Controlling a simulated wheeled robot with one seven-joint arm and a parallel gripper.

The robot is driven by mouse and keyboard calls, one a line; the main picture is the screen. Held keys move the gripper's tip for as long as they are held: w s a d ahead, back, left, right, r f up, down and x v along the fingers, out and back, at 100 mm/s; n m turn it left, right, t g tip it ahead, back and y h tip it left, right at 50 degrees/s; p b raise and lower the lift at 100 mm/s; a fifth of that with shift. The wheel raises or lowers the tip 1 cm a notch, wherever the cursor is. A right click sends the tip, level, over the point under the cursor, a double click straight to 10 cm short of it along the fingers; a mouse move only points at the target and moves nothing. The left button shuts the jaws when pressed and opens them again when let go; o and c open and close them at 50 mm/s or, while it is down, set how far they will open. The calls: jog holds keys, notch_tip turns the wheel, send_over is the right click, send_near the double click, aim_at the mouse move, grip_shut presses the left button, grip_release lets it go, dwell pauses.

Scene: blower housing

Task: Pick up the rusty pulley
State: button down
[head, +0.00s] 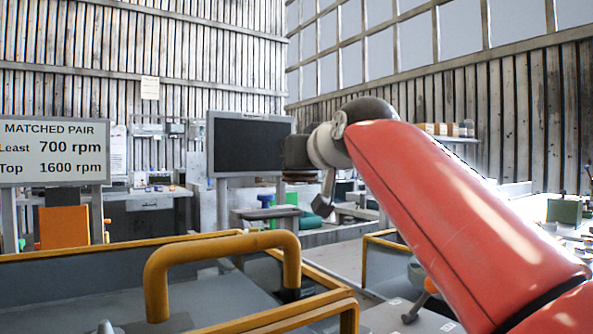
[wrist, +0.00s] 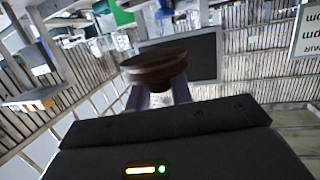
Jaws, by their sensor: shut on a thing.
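The rusty pulley (wrist: 154,66) is a brown, grooved round disc. In the head view my gripper end (head: 300,152) is raised in the air near the middle, in front of the dark screen's right edge. Little of the pulley can be made out there.
A yellow-orange handrail (head: 222,250) stands close in front. A dark screen (head: 250,146) and a sign (head: 54,150) reading "MATCHED PAIR", 700 and 1600 rpm, stand behind it. Benches with small items line the back and right. The air around the gripper looks clear.

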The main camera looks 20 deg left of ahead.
jog(key=shift+a+b+v, duration=0.25)
jog(key=shift+b+v, duration=0.25)
jog(key=shift+v, duration=2.3)
